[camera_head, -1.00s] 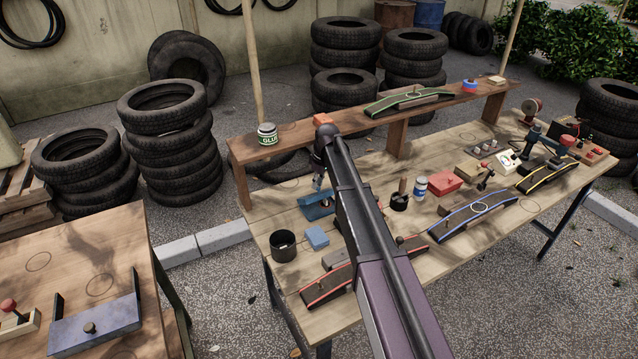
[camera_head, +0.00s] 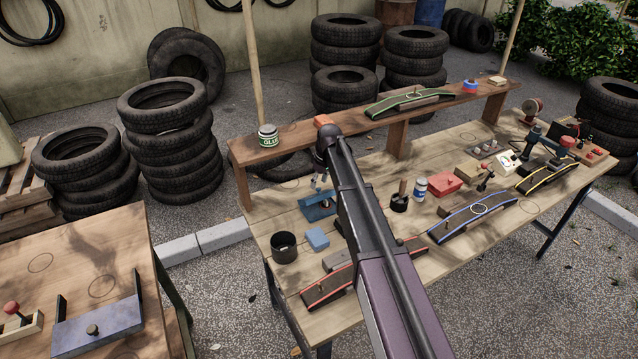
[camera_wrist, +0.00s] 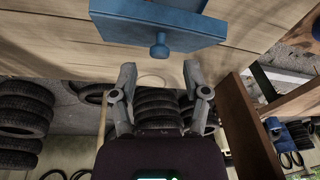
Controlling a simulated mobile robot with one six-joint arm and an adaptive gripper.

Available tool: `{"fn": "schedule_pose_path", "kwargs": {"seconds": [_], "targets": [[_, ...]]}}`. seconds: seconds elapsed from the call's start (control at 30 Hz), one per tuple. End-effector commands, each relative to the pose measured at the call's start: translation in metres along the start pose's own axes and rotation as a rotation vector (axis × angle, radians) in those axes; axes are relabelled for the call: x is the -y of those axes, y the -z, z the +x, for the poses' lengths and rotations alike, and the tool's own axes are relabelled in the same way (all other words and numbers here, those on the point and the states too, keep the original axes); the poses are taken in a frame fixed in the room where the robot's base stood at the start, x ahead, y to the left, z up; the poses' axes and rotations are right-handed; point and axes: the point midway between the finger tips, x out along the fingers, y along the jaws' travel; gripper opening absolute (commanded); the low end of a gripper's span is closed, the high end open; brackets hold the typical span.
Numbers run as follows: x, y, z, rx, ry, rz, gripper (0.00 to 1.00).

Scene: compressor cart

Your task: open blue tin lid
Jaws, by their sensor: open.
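The blue tin (camera_head: 317,207) stands on the wooden workbench near its left end, partly hidden behind my arm. In the wrist view the blue tin (camera_wrist: 195,32) is at the top, cut off by the frame edge, with a round blue knob (camera_wrist: 158,48) towards me. My gripper (camera_wrist: 158,74) is open and empty. Its two fingertips are apart, one to each side of the knob in the picture, and the knob shows just beyond them, not touched. In the head view my gripper is small and mostly hidden by my arm. I cannot tell whether the lid is raised.
A dark round can (camera_head: 284,246) and a small blue block (camera_head: 317,238) stand in front of the tin. A raised shelf (camera_head: 270,150) with a glue can (camera_head: 268,135) runs behind it. A red-edged ramp (camera_head: 328,288) lies at the front edge.

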Motion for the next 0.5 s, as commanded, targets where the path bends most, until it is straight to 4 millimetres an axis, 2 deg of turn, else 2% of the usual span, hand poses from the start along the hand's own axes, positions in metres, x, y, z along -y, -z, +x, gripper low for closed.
{"fn": "schedule_pose_path", "kwargs": {"seconds": [0.03, 0.3, 0.5], "targets": [[0.005, -0.005, -0.015, -0.013, -0.012, 0.017, 0.6], [0.019, -0.022, -0.069, -0.118, -0.092, 0.15, 0.6], [0.027, -0.031, -0.101, -0.192, -0.138, 0.236, 0.6]]}}
